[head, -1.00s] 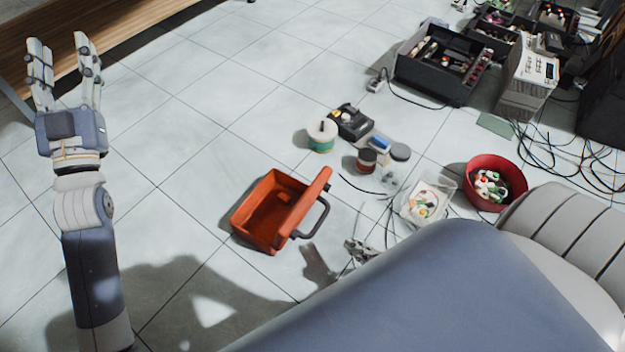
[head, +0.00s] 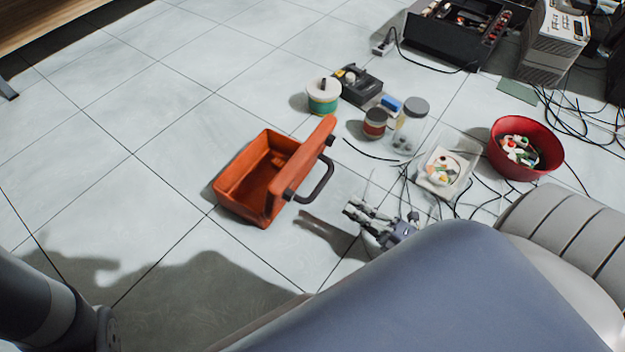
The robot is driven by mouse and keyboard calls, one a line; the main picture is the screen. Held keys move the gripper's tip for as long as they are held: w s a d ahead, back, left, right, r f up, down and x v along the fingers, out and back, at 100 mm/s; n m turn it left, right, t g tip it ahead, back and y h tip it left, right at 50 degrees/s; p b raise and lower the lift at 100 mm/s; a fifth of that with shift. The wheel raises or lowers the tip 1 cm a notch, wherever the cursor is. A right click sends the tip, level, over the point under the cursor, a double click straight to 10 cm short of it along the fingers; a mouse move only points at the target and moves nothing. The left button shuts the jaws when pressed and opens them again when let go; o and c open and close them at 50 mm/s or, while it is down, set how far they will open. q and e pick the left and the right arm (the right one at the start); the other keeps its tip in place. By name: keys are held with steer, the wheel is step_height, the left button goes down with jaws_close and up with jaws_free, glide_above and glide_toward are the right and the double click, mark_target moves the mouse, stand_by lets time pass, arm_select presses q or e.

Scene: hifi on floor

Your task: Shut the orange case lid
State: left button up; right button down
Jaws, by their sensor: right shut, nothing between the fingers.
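The orange case (head: 240,190) stands on the tiled floor near the middle of the head view, and its inside looks empty. Its orange lid (head: 303,168) is open, standing up along the right side. A dark handle (head: 318,183) sticks out to the right of the lid. My right gripper (head: 352,209) is shut and empty, to the right of the case and below the handle, apart from it. Part of it is hidden behind my own arm. My left gripper is out of view; only dark parts of my body show at the lower left.
A red bowl (head: 525,150) with small items, a clear tray (head: 447,168), jars (head: 375,122) and a green-and-white tub (head: 323,96) stand right of and behind the case. Loose cables lie near my right gripper. Floor left of the case is clear.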

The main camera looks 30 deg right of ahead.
steer(key=b, duration=0.4)
glide_toward(302, 173)
steer(key=x, duration=0.5)
steer(key=shift+w+f, duration=0.3)
steer(key=shift+w, duration=0.1)
steer(key=shift+w+a+r+b, duration=0.3)
steer(key=shift+w+a+b, duration=0.05)
steer(key=shift+w, duration=0.25)
